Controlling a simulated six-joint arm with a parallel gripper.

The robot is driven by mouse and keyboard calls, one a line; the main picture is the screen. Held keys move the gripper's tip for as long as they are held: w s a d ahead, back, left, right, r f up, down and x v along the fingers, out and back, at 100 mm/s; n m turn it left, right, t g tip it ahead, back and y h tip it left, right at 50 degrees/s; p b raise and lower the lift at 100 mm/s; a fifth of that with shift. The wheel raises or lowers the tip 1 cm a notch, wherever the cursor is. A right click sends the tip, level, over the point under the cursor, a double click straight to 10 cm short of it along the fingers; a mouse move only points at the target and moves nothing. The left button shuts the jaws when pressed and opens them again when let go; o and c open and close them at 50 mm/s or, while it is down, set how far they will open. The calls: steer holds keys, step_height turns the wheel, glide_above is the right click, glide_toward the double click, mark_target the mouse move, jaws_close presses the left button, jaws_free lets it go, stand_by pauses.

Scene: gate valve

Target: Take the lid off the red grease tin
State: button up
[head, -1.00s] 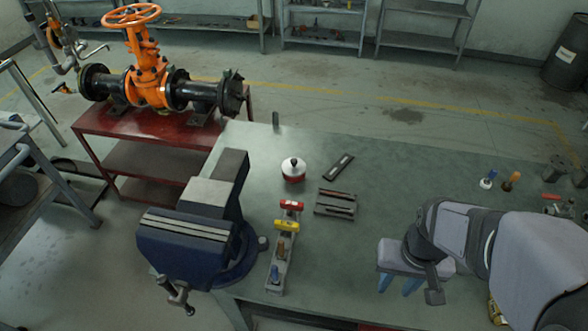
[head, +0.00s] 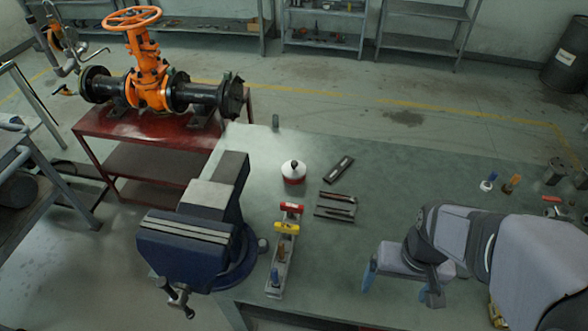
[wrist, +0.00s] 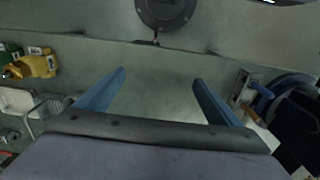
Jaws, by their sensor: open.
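The red grease tin (head: 293,180) stands upright on the green workbench, right of the vise. Its white lid (head: 293,168) with a black knob sits on top of it. My gripper (head: 397,289) is at the front right of the bench, well away from the tin. Its blue fingers are spread apart and empty, as the wrist view also shows (wrist: 158,84). The tin cannot be made out in the wrist view.
A blue vise (head: 195,240) stands left of the tin. A rack with red, yellow and blue-handled tools (head: 283,250) lies before it. A tray (head: 335,206) and a dark flat bar (head: 339,169) lie to its right.

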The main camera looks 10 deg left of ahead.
steer(key=w+a+n+t+b, duration=0.15)
steer(key=w+a, duration=0.25)
steer(key=w, duration=0.9)
steer(key=n+t+y+b, duration=0.1)
steer(key=n+t+b, duration=0.1)
steer(key=t+b, duration=0.15)
glide_toward(294, 165)
steer(key=shift+w+f+g+b, duration=0.3)
steer(key=shift+w+f, duration=0.5)
steer(key=shift+f, duration=0.2)
steer(key=shift+p+x, duration=1.65)
steer(key=shift+x, duration=2)
steer(key=shift+s, duration=0.1)
steer(key=shift+c, duration=0.2)
steer(key=c, duration=1.1)
steer(key=shift+o, duration=0.2)
